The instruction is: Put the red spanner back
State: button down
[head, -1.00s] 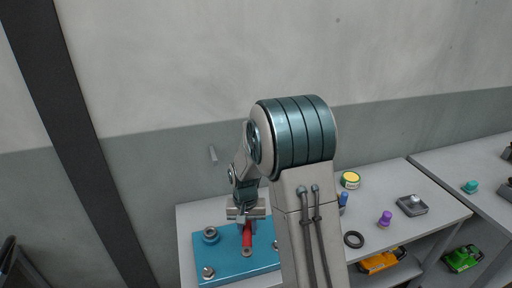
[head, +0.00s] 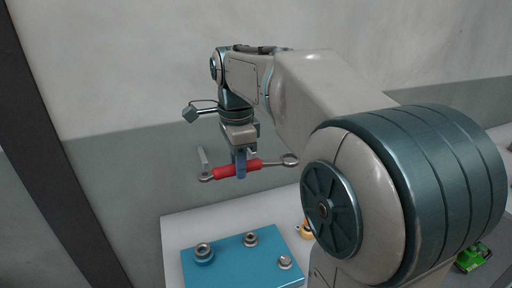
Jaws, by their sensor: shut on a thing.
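The red spanner (head: 224,171) has a red middle and grey ring ends. It is held in the air, lying roughly level across the picture. My gripper (head: 240,166) points down and is shut on the spanner's red middle. Below it, a blue plate (head: 222,267) lies on the grey table, with several metal fittings on it. A small grey peg (head: 203,157) sticks out from the wall just behind the spanner's left end. I cannot tell the gap between them.
The grey table (head: 178,226) stands against the wall. My own arm hides most of its right side. A small orange and dark thing (head: 306,230) shows partly beside the arm. A green thing (head: 471,258) sits low at the right.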

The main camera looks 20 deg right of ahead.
jog(key=w+p, duration=0.7)
jog(key=w, duration=1.2)
notch_tip(320, 180, down, 7)
jog(key=w+p, duration=0.1)
jog(key=p, duration=0.2)
jog(key=shift+r, duration=0.2)
jog(key=shift+f, duration=0.2)
jog(key=c, duration=1.1)
grip_release()
jog(key=shift+c, duration=0.2)
jog(key=shift+b, duration=0.3)
